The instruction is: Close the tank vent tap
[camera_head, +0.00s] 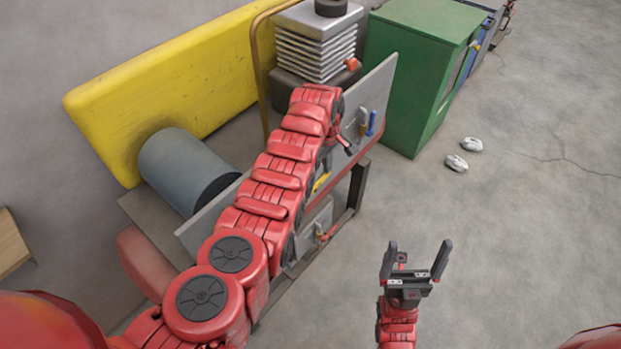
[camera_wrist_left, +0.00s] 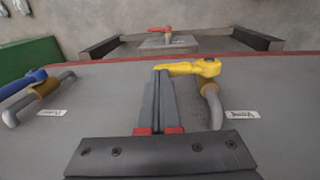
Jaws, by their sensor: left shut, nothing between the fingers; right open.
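In the left wrist view, a yellow tap lever (camera_wrist_left: 190,68) lies sideways on a grey panel (camera_wrist_left: 275,100), its brass-coloured body and grey bent pipe (camera_wrist_left: 213,105) at its right end. My left gripper (camera_wrist_left: 161,78) is shut and empty, its fingertips at the lever's free left end; whether they touch it is unclear. A blue-handled tap (camera_wrist_left: 30,85) is further left, and a red-handled tap (camera_wrist_left: 160,31) is beyond the panel edge. The tags are too small to read surely, so which tap is the vent is unclear. My right gripper (camera_head: 416,264) is open and empty over the floor.
In the head view, the yellow lever (camera_head: 321,182) and blue tap (camera_head: 371,123) show on the panel, partly behind my left arm. A green cabinet (camera_head: 410,90), a grey cylinder (camera_head: 178,165) and a yellow block (camera_head: 175,80) stand behind. The floor on the right is mostly clear.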

